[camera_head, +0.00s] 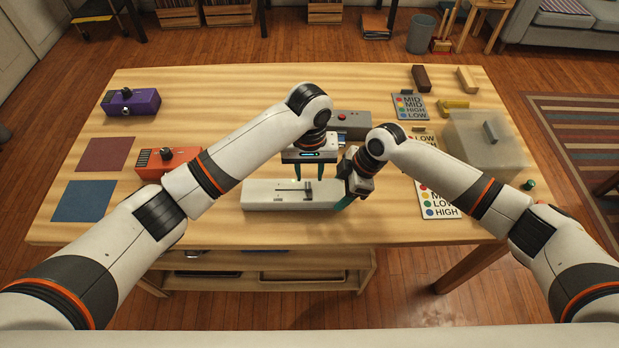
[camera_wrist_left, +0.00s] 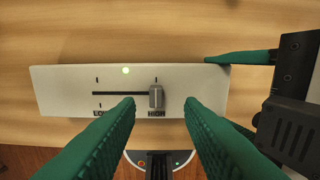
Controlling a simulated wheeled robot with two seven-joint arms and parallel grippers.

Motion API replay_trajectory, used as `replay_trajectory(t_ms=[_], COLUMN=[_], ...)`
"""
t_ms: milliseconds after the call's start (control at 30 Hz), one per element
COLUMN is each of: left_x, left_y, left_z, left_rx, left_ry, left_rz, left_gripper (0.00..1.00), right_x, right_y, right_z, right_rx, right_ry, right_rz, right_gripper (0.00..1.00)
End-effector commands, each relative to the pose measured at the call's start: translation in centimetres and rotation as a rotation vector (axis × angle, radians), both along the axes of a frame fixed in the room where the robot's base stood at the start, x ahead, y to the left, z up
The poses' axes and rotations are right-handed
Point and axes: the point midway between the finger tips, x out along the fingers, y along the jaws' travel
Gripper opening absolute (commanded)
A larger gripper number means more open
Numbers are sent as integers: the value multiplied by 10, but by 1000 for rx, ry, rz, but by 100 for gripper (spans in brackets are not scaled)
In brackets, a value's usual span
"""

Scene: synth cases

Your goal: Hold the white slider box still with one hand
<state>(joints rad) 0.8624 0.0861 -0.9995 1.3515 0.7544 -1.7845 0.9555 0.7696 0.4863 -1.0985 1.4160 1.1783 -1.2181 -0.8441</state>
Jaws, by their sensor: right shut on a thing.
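The white slider box (camera_head: 262,194) lies flat near the table's front edge; it also shows in the left wrist view (camera_wrist_left: 60,92). Contact with the knob is not visible.
An orange box (camera_head: 178,160) and a purple box (camera_head: 131,102) sit on the left, and a grey box with a red button (camera_head: 350,123) stands behind my left gripper. Label cards (camera_head: 411,107) and a translucent bin (camera_head: 487,146) are on the right.

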Motion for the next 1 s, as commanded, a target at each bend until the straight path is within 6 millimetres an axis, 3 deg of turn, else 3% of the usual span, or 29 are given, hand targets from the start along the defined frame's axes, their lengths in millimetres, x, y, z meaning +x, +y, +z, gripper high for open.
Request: replay_trajectory(t_ms=[200, 400, 867, 900, 1000], left_x=[0, 0, -1, 0, 0], left_y=[-1, -1, -1, -1, -1], left_z=[48, 73, 79, 79, 79], left_rx=[-3, -2, -1, -1, -1], left_ry=[-2, -1, 1, 1, 1], left_rz=[-3, -2, -2, -2, -2], left_gripper=[35, 35, 35, 35, 35], right_x=[0, 0, 0, 0, 0], right_y=[-1, -1, -1, -1, -1], right_z=[0, 0, 0, 0, 0], right_rx=[-1, -1, -1, -1, -1], right_ry=[0, 0, -1, -1, -1], right_rz=[-1, -1, -1, -1, -1], right_gripper=[36, 36, 36, 67, 83])
